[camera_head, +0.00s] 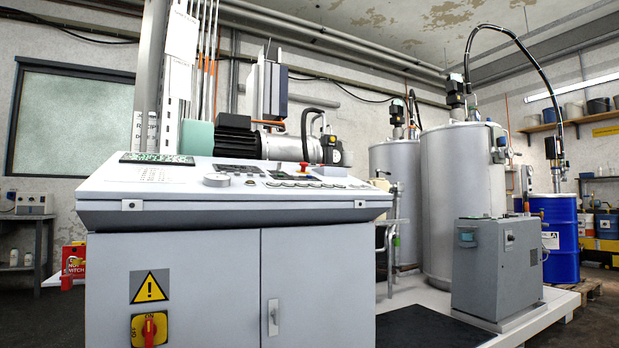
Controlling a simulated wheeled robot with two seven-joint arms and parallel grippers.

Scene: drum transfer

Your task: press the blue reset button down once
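The grey control console (240,216) stands close in front of me, with a sloped panel (150,178) on top. I see the panel at a shallow angle. It carries a display (157,158), a round gauge (216,180), a red mushroom button (304,167) and several small controls. I cannot make out a blue button among them; they are too small and foreshortened. Neither of my grippers shows in the head view.
A red and yellow rotary switch (149,329) is on the console's front doors. To the right stand a grey cabinet (497,265), tall silver tanks (462,190) and a blue drum (558,237).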

